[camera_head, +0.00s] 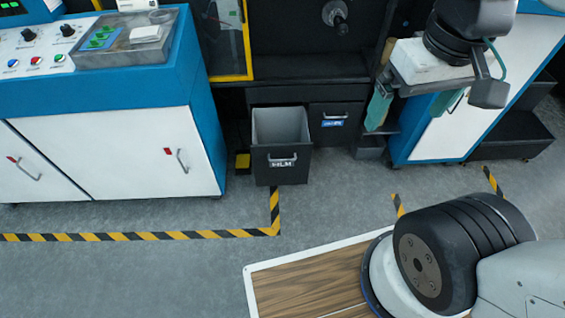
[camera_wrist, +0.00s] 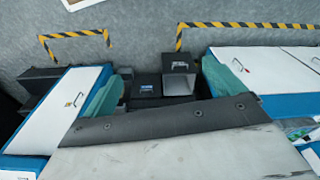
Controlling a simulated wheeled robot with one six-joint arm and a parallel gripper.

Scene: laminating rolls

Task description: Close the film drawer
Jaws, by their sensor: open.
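The film drawer (camera_head: 282,168) is a dark box with a light inside, a bar handle and a white label. It is pulled out from the black machine and looks empty. In the wrist view the drawer (camera_wrist: 179,66) appears upside down, beyond and between the fingers. My gripper (camera_head: 414,108) has two teal fingers, spread apart with nothing between them. It hangs up and to the right of the drawer, clear of it. Its fingers also frame the wrist view (camera_wrist: 160,90), where a grey wrist part hides the lower half.
A shut drawer with a blue label (camera_head: 334,122) is right of the film drawer. A blue and white cabinet (camera_head: 140,150) stands at left, another (camera_head: 455,135) at right behind my gripper. Striped floor tape (camera_head: 150,236) marks the open grey floor in front.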

